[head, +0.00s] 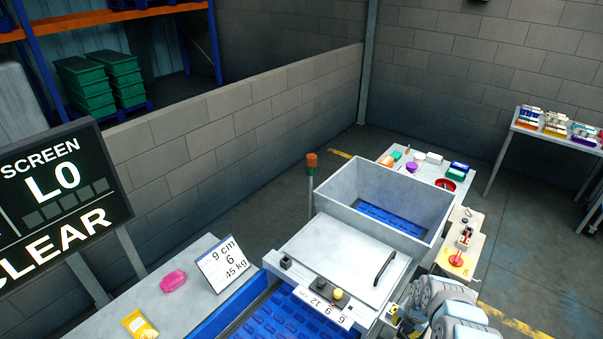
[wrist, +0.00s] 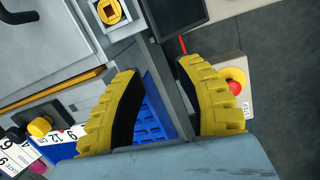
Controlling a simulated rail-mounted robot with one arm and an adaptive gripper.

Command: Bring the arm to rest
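My gripper (wrist: 158,70) shows in the wrist view as two yellow ribbed fingers with dark inner pads. The fingers stand well apart and nothing is held between them. Below the gap lie a grey metal edge and a strip of blue belt (wrist: 150,108). In the head view my arm is at the lower right, beside the grey machine (head: 345,248) with the closed lid; the fingers cannot be made out clearly there.
A red button (wrist: 235,87) on a yellow plate sits close to the right finger. An open grey bin (head: 335,190) stands behind the lid. A pink package (head: 173,281) and a yellow package (head: 139,325) lie on the left table. The sign (head: 60,205) reads "CLEAR".

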